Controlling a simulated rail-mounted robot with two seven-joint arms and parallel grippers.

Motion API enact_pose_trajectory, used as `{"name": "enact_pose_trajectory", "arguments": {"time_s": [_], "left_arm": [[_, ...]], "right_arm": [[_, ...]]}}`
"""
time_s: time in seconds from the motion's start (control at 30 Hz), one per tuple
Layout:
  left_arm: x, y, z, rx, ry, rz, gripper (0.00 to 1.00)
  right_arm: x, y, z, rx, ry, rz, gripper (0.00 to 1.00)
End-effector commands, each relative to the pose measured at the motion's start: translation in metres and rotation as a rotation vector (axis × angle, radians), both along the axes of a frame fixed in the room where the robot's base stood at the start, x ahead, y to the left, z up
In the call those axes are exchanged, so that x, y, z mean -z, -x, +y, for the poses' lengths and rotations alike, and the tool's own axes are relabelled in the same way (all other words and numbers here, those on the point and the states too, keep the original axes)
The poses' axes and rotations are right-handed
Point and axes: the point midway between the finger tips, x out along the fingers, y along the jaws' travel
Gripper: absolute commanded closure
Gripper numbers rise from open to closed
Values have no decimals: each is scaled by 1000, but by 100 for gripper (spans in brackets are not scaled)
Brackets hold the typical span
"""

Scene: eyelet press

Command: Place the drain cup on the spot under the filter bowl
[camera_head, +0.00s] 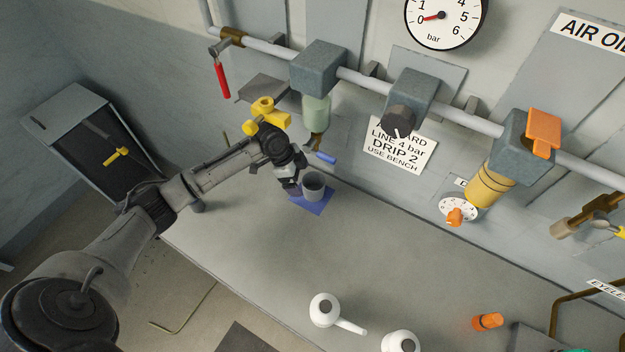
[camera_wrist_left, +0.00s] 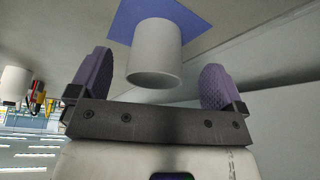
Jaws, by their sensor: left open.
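The drain cup (camera_head: 313,187) is a grey cylinder standing upright on the blue square spot (camera_head: 309,208) on the bench. The filter bowl (camera_head: 316,112), pale green and translucent, hangs from a blue-grey block above and behind it. My left gripper (camera_head: 292,184) is open beside the cup's left side. In the left wrist view, the cup (camera_wrist_left: 154,55) shows between the two purple fingers, with a visible gap on each side, and the blue spot (camera_wrist_left: 125,20) lies behind it. Whether the cup is fully inside the jaws is unclear. My right gripper is not in view.
A pipe (camera_head: 365,80) runs along the wall with a red-handled valve (camera_head: 222,80), a dark knob (camera_head: 398,121) and a yellow bowl (camera_head: 490,184). Two white cans (camera_head: 324,310) and an orange piece (camera_head: 487,321) are at the bench front. The middle of the bench is clear.

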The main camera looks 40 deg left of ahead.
Motion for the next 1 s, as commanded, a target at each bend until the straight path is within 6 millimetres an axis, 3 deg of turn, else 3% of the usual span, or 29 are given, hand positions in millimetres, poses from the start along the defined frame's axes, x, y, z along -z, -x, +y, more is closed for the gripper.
{"name": "enact_pose_trajectory", "arguments": {"time_s": [0.2,0.4,0.63,1.0], "left_arm": [[1,24,36,-2,-2,2,4],[1,38,57,-1,-1,0,4],[0,44,67,1,0,0,4],[1,45,66,1,1,2,4]], "right_arm": [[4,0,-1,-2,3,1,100],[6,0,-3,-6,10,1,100],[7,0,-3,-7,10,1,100],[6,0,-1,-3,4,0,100]]}}
